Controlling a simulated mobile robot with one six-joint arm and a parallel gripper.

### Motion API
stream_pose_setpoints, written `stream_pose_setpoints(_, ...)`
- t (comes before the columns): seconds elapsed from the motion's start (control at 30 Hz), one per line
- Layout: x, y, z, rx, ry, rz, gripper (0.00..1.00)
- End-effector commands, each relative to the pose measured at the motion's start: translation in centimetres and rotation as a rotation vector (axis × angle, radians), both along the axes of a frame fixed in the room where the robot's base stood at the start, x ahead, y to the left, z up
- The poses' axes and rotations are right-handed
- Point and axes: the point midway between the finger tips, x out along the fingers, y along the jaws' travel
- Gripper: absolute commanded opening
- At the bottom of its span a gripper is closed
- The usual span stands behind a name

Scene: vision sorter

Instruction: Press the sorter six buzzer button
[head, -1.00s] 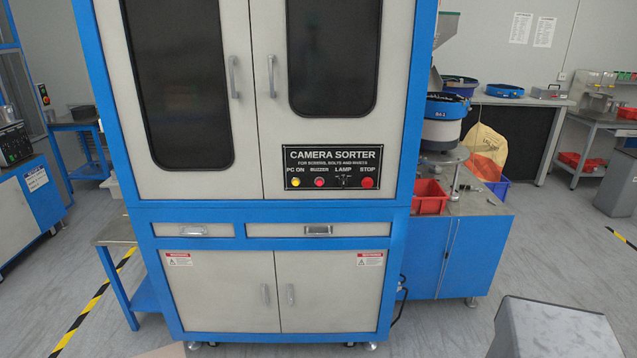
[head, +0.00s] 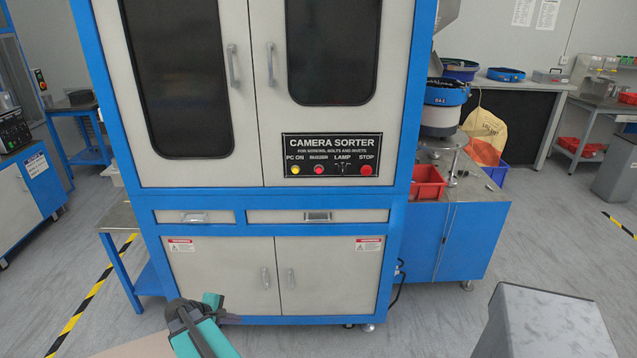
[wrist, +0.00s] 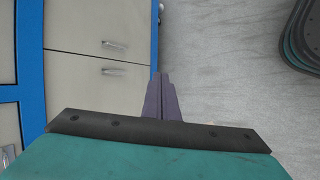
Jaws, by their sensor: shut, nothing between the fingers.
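The camera sorter (head: 345,222) is a tall blue and grey cabinet in the head view. Its black control panel (head: 331,146) is on the right door. The buzzer button (head: 319,170) is a small red button under the BUZZER label, between the yellow PC ON button (head: 295,169) and the LAMP switch (head: 342,169). My gripper (head: 232,319) is at the bottom of the head view, well below and left of the panel. In the wrist view my gripper (wrist: 160,77) has its dark fingers together and empty, with the grey lower doors beyond. I cannot make out the buzzer button there.
The red STOP button (head: 366,170) is at the panel's right end. Long door handles (head: 271,69) stick out above left of the panel. A grey box (head: 545,325) stands at the lower right. Open floor lies before the cabinet.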

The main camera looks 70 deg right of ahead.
Motion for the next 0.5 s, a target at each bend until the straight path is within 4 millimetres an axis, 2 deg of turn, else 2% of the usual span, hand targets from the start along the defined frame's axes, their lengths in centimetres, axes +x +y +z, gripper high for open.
stream_pose_setpoints(0.03,-0.2,-2.0,1.6,-0.029,0.001,-0.002,0.00)
stream_pose_setpoints(0.1,-0.5,-4.5,3.7,-0.071,0.009,0.003,0.00)
stream_pose_setpoints(0.37,-2.9,-13.2,11.4,-0.221,0.058,0.010,0.00)
stream_pose_setpoints(0.5,-4.9,-17.5,15.9,-0.300,0.096,0.007,0.00)
